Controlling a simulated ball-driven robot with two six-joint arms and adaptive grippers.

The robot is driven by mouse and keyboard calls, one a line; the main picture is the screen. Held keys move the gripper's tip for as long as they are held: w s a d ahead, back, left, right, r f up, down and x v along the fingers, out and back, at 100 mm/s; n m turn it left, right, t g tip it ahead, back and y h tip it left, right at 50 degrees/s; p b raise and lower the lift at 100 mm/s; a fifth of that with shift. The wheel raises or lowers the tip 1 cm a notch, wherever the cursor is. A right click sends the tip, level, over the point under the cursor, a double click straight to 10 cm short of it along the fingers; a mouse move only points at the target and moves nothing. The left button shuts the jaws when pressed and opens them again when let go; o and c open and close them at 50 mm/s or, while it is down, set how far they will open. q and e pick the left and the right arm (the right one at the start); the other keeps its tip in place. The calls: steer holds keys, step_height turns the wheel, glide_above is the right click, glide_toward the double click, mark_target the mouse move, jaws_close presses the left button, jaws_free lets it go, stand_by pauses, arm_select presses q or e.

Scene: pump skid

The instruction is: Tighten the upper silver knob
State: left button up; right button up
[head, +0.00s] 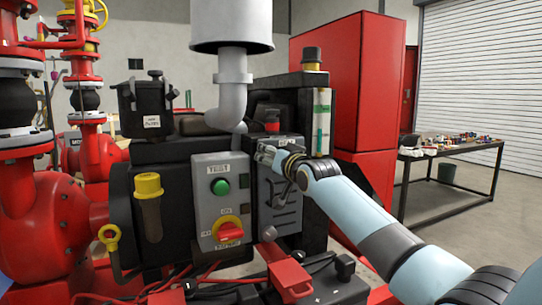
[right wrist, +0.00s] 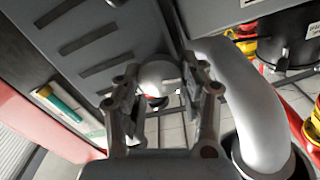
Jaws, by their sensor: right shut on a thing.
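The silver knob (right wrist: 157,76) shows in the right wrist view as a pale, rounded shape between the two fingers. My right gripper (right wrist: 162,95) is shut on it, one finger on each side. In the head view my right gripper (head: 268,155) reaches in from the right to the front of the dark engine housing, beside the grey control box. There the knob is hidden by the fingers, and I cannot tell how far it is turned. My left gripper is not in view.
The grey control box (head: 205,172) with a green button and a red rotary switch stands just left of my right gripper. A grey exhaust pipe (head: 232,95) rises above. Red pump piping (head: 45,215) fills the left. A table (head: 455,150) with small items stands right.

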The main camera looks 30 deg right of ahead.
steer(key=n, duration=0.4)
steer(key=shift+n, duration=0.3)
steer(key=n, duration=0.4)
steer(key=shift+n+b, duration=0.3)
steer(key=shift+b, duration=0.05)
steer(key=n, duration=0.4)
steer(key=shift+n+b, duration=0.3)
steer(key=shift+b, duration=0.05)
steer(key=n, duration=0.4)
steer(key=shift+n+b, duration=0.3)
steer(key=shift+n, duration=0.1)
steer(key=o, duration=1.2)
